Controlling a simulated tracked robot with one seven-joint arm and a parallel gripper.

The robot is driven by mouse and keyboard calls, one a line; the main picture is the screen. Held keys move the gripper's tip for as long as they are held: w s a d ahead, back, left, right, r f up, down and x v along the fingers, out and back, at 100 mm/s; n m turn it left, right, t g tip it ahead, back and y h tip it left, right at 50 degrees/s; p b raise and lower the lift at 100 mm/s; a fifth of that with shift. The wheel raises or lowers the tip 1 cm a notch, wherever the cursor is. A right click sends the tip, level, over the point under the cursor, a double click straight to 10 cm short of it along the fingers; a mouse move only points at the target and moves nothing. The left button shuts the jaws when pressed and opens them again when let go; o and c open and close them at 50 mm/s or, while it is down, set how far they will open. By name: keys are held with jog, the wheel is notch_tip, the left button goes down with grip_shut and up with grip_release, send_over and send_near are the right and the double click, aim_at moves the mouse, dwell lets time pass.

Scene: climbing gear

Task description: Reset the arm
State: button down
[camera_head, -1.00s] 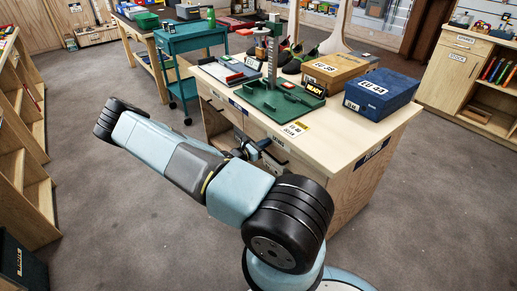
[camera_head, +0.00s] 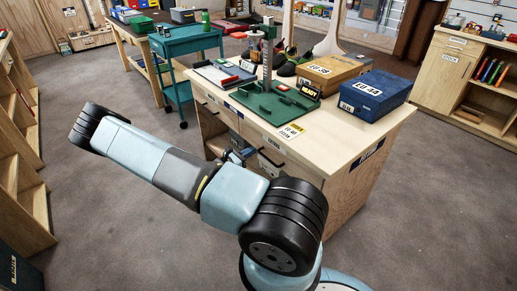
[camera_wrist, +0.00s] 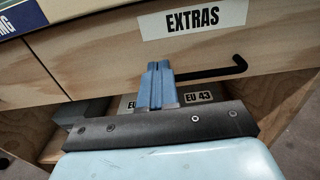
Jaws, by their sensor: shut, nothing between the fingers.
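My arm (camera_head: 165,165) reaches from the lower middle of the head view up to the left, in front of the wooden counter (camera_head: 345,140). My gripper (camera_wrist: 157,82) shows in the wrist view, with its blue fingers together and nothing between them. It is near a wooden drawer front labelled EXTRAS (camera_wrist: 205,22) with a black handle (camera_wrist: 215,73); I cannot tell whether the fingers touch it. In the head view my gripper is mostly hidden behind the arm.
On the counter are a green measuring device (camera_head: 275,102), a brown box (camera_head: 322,72) and a blue box (camera_head: 374,94). A teal cart (camera_head: 188,45) stands behind. A wooden shelf (camera_head: 22,170) is at the left. A box marked EU 43 (camera_wrist: 197,97) sits below the drawer. Grey floor is open at the right.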

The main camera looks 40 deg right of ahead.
jog(key=a, duration=0.7)
jog(key=shift+a, duration=0.4)
jog(key=s+a+r+m+g+y, duration=0.1)
jog(key=s+a+r+m+y, duration=0.3)
jog(key=r, duration=0.6)
jog(key=s+a+r+m+g+y, duration=0.1)
jog(key=a+r+m+y, duration=0.3)
jog(key=r, duration=0.5)
jog(key=s+a+r+m+y, duration=0.3)
jog(key=r+m+y, duration=0.25)
jog(key=r, duration=0.45)
jog(key=s+a+r+m+t+y, duration=0.2)
jog(key=s+a+r+t, duration=0.1)
jog(key=s+r, duration=0.5)
jog(key=s+a+r+m+t+y, duration=0.2)
jog(key=s+a+r+t, duration=0.2)
jog(key=s+r, duration=0.5)
jog(key=shift+a+r+m, duration=0.35)
jog(key=shift+a+r, duration=0.2)
jog(key=shift+r, duration=0.3)
jog(key=shift+y, duration=0.25)
